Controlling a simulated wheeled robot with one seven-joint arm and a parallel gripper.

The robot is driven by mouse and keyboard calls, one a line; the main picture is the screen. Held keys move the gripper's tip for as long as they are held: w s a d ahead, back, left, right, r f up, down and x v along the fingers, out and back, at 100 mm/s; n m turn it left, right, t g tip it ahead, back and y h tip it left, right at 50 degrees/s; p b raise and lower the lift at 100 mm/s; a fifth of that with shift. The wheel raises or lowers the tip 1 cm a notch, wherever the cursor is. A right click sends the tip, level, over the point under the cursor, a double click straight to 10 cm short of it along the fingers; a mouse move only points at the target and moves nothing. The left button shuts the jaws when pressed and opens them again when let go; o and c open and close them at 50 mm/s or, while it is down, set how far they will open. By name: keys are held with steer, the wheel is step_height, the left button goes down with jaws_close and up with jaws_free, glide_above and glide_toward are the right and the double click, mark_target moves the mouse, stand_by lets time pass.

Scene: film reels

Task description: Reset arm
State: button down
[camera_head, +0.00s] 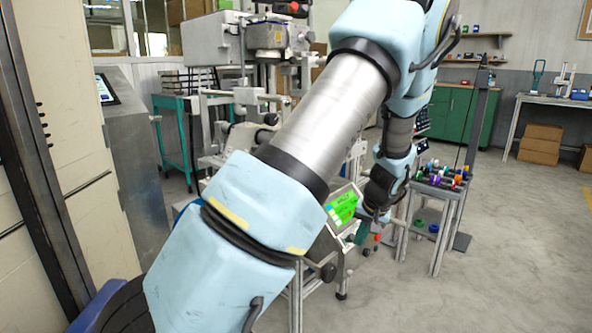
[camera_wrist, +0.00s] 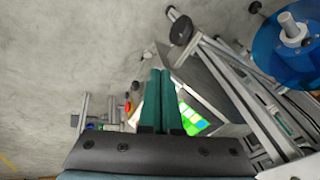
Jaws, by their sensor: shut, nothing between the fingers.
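My arm crosses the middle of the head view, bent, with its far end hanging down near a machine with a lit green screen (camera_head: 342,207). My gripper shows in the wrist view (camera_wrist: 160,75) as two green fingers side by side, shut, with nothing between them. In the head view the arm's end is small and dark, and the fingers are hard to make out. In the wrist view, part of the green screen (camera_wrist: 195,122) shows just right of the fingers and below their tips.
A small metal cart (camera_head: 440,190) with several coloured reels stands right of the arm's end. A blue disc with a grey spindle (camera_wrist: 290,45) and metal frame bars (camera_wrist: 235,85) lie right in the wrist view. Open concrete floor (camera_head: 520,240) spreads at right.

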steer(key=s+a+r+n+g+h, duration=0.15)
steer(key=s+a+r, duration=0.35)
steer(key=s+a, duration=0.55)
steer(key=s+a+r+n+g+h, duration=0.15)
steer(key=s+a+r, duration=0.5)
steer(key=a, duration=0.75)
step_height(320, 180, up, 17)
steer(key=y+p, duration=0.1)
steer(key=p, duration=1.7)
steer(key=shift+w+d+r+t+p, duration=0.2)
steer(key=shift+d+t+p, duration=0.1)
steer(key=shift+t+p, duration=0.1)
